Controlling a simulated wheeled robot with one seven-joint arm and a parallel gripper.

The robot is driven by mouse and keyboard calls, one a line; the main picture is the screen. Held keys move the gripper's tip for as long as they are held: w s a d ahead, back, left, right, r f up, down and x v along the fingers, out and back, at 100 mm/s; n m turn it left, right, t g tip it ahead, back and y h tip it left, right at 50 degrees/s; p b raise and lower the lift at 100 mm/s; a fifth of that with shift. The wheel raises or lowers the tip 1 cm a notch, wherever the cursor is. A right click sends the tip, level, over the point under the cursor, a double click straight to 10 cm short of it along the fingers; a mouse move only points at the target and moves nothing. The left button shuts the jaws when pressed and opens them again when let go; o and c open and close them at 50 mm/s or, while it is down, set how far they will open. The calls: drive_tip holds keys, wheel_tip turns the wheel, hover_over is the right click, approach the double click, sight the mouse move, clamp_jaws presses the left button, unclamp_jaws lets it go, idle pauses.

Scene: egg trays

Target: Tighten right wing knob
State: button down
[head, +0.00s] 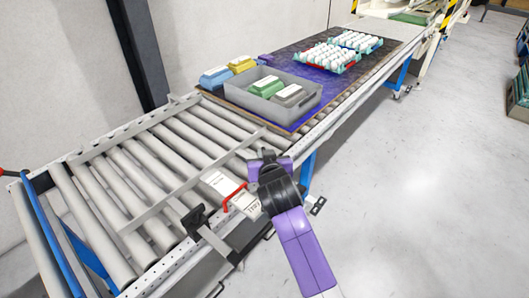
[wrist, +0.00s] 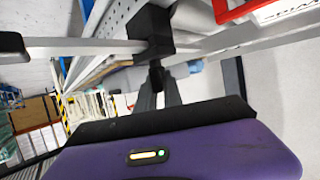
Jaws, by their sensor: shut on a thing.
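My purple and black gripper (head: 268,165) is at the near side rail of the roller conveyor, at the right end of the guide rail. In the wrist view my dark gripper fingers (wrist: 158,92) reach up under a black clamp block (wrist: 152,28) and are shut on the small black wing knob (wrist: 156,72) below it. The knob is mostly hidden between the fingers, so its angle cannot be told. In the head view my gripper hides this knob. Another black clamp (head: 194,217) sits further left on the same rail.
A red-framed label holder (head: 233,196) hangs close to the left of my gripper; its red frame also shows in the wrist view (wrist: 232,10). A grey crate (head: 262,107) with egg cartons and egg trays (head: 331,63) stand further up the conveyor. The floor (head: 420,190) at right is clear.

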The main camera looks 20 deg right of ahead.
drive_tip(key=m+g+h+b, duration=0.1)
drive_tip(key=m+h+b, duration=0.1)
drive_tip(key=f+m+g+h+b, duration=0.1)
drive_tip(key=m+h+b, duration=0.1)
drive_tip(key=b, duration=0.1)
drive_tip(key=shift+a+h+b, duration=0.15)
drive_tip(key=shift+h+b, duration=0.2)
drive_tip(key=shift+h, duration=0.05)
drive_tip(key=m+g+h+b, duration=0.2)
drive_tip(key=b, duration=0.1)
drive_tip(key=m+g+h+b, duration=0.2)
drive_tip(key=m+b, duration=0.1)
drive_tip(key=shift+r+m+g+b, duration=0.2)
drive_tip(key=shift+m+g+b, duration=0.1)
drive_tip(key=shift+s, duration=0.1)
drive_tip(key=c, duration=1.5)
unclamp_jaws()
drive_tip(key=shift+r, duration=0.1)
drive_tip(key=shift+r, duration=0.15)
drive_tip(key=v, duration=0.7)
drive_tip(key=shift+a, duration=0.2)
